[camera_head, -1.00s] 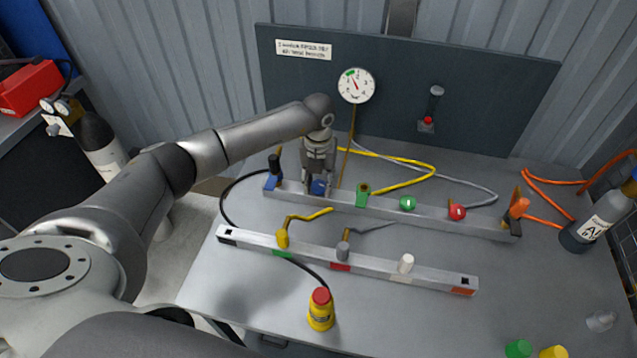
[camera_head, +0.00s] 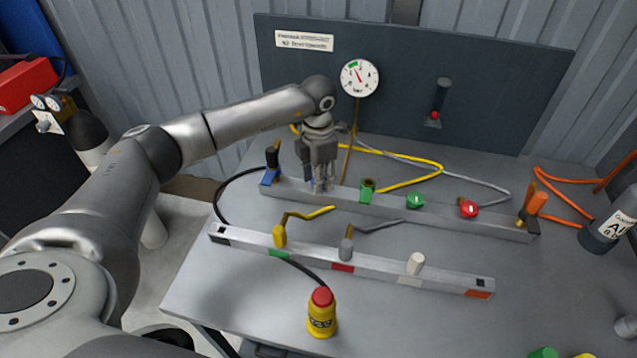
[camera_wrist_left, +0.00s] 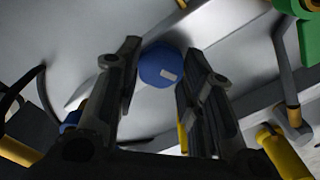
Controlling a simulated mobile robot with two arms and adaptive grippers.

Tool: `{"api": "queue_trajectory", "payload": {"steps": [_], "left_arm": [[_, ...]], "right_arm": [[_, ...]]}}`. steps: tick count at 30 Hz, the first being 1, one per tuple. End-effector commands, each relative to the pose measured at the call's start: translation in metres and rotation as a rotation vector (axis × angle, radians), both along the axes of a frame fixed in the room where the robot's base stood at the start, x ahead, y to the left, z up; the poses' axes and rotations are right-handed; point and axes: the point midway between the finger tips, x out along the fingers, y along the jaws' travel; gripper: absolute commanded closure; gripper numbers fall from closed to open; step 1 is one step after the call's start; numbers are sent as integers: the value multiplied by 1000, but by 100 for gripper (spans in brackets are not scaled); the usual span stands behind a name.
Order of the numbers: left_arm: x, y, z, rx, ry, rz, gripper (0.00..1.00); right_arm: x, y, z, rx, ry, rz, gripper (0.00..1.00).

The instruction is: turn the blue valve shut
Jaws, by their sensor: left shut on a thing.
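The blue valve (camera_wrist_left: 160,66) has a round knob with a pale mark on its face, in the left wrist view. It sits between the two fingers of my left gripper (camera_wrist_left: 157,88). In the head view my left gripper (camera_head: 319,187) points down over the rear rail (camera_head: 340,195), with its fingers shut around the blue valve. The fingers and hand hide nearly all of the valve there. My right gripper is not in view.
Along the rear rail stand a green fitting (camera_head: 367,190), a green knob (camera_head: 415,201) and a red knob (camera_head: 469,209). A front rail (camera_head: 380,271) holds several fittings. A gauge (camera_head: 360,77) is on the back panel.

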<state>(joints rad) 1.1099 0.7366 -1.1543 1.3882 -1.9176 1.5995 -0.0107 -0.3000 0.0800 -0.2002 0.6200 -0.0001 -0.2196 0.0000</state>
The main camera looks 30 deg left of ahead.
Motion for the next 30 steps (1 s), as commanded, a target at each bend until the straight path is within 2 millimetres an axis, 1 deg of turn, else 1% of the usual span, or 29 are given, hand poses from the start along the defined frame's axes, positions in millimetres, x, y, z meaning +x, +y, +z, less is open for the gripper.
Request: {"api": "queue_trajectory", "payload": {"steps": [1,3,9,15,21,30], "left_arm": [[1,1,-2,0,-5,-42,88],[2,1,-2,0,-5,-105,88],[2,1,-1,0,-4,-266,88],[2,1,0,0,-5,-383,88],[2,2,1,0,-5,-454,88],[3,2,2,0,-5,-486,88]], "right_arm": [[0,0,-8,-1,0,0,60],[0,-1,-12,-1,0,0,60],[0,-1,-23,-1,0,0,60],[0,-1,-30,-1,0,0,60],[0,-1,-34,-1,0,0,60],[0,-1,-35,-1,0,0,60]]}}
